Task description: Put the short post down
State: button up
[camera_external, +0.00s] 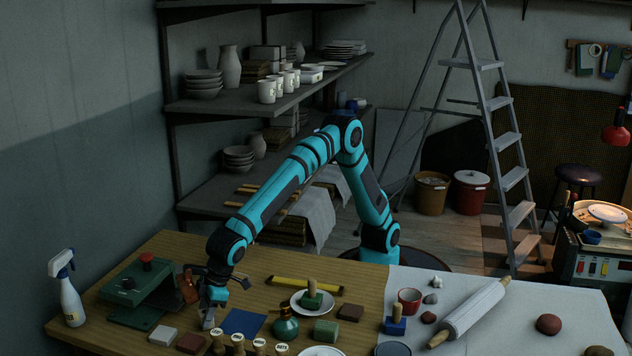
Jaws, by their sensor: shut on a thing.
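My gripper (210,306) points down over the left part of the wooden table. It is shut on a small pale grey upright piece, the short post (208,321), which shows just below the fingers. The fingers hide much of it, and I cannot tell whether its foot touches the table. A flat blue square (243,322) lies just right of it.
A green press (140,283) stands close on the left, a white spray bottle (70,300) beyond it. Light and red-brown tiles and several labelled round-topped pieces (238,341) are in front.

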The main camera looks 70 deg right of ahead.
jog(key=shift+f, duration=0.15)
jog(key=o, duration=1)
jog(key=v, duration=1.2)
